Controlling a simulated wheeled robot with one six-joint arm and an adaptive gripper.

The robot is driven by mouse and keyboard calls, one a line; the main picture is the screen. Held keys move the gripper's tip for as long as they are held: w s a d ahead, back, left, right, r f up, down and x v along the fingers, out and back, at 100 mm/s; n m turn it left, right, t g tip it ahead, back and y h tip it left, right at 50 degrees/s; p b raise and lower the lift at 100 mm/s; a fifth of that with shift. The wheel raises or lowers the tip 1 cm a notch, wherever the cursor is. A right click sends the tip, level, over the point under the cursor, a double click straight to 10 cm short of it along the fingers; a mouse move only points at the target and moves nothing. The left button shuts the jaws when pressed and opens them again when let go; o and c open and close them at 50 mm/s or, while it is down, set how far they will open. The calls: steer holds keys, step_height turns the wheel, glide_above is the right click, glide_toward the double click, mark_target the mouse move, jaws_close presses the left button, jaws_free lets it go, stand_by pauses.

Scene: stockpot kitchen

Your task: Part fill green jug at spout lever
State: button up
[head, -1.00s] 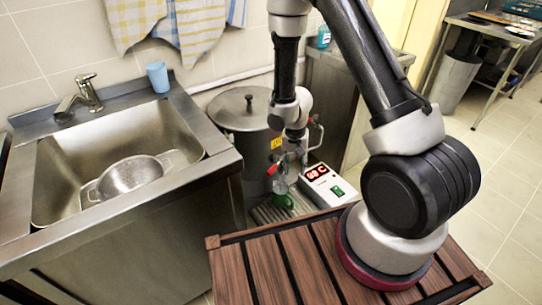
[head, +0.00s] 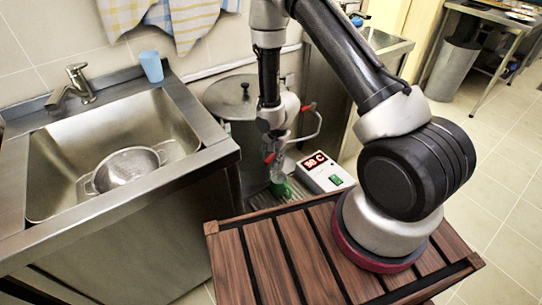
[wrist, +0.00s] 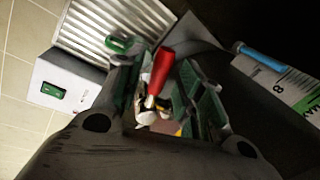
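The green jug (head: 281,188) stands on the slatted grate below the spout, in front of the steel stockpot (head: 236,97). In the wrist view a green part that may be its rim or handle (wrist: 118,43) shows at upper left. The red spout lever (wrist: 162,68) is in the middle of the wrist view; it also shows in the head view (head: 269,157). My gripper (wrist: 165,88) has its fingers apart on either side of the lever, with gaps visible. In the head view it hangs above the jug. The water level inside the jug cannot be seen.
A white box with a red display (head: 322,172) and green switch stands right of the jug. A steel sink (head: 110,140) holding a colander (head: 127,168) is at left, with a blue cup (head: 151,66) behind. A slatted wooden top (head: 250,265) lies in front.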

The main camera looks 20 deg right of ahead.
steer(key=shift+f, duration=0.1)
jaws_close()
steer(key=shift+w+a+m+t+h, duration=0.15)
steer(key=shift+w+a+m, duration=0.2)
steer(key=shift+m, duration=0.4)
steer(key=shift+w+a+m+t+h, duration=0.15)
steer(key=shift+w+m, duration=0.25)
steer(key=shift+m, duration=0.4)
steer(key=shift+w+a+m+h, duration=0.1)
steer(key=shift+w+a+m, duration=0.25)
steer(key=shift+m, duration=0.4)
steer(key=shift+d, duration=0.1)
jaws_free()
steer(key=r, duration=0.2)
steer(key=s+r, duration=0.1)
steer(key=r, duration=0.4)
steer(key=shift+s+d+r, duration=0.15)
steer(key=shift+d+r, duration=0.05)
steer(key=shift+d, duration=0.05)
